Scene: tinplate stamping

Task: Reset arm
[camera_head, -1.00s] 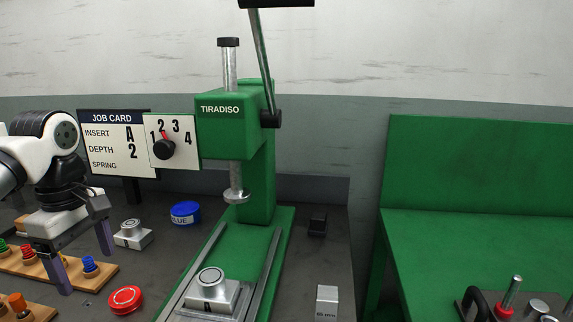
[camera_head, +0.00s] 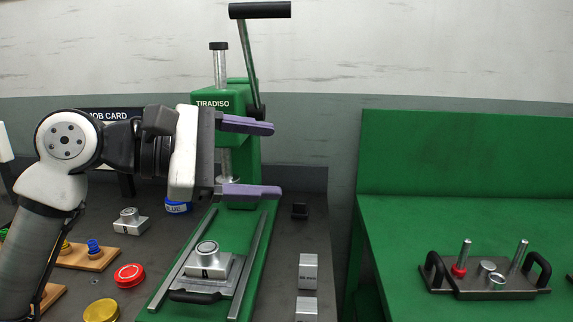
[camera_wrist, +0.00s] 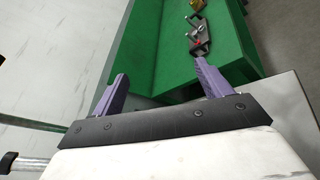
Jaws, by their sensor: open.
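My gripper (camera_head: 250,158) is open and empty, with its two purple fingers pointing right in the head view. It is raised in front of the green press (camera_head: 243,188) and hides part of its column. In the wrist view my gripper (camera_wrist: 165,90) also shows with its fingers spread wide and nothing between them close by. My forearm stands at the left and covers most of the job card (camera_head: 100,115). The depth dial is hidden behind my arm.
A metal insert block (camera_head: 208,262) sits on the press slide between the rails. The press lever (camera_head: 250,65) stands up. A black tray (camera_head: 475,290) lies on the green bench (camera_head: 400,250).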

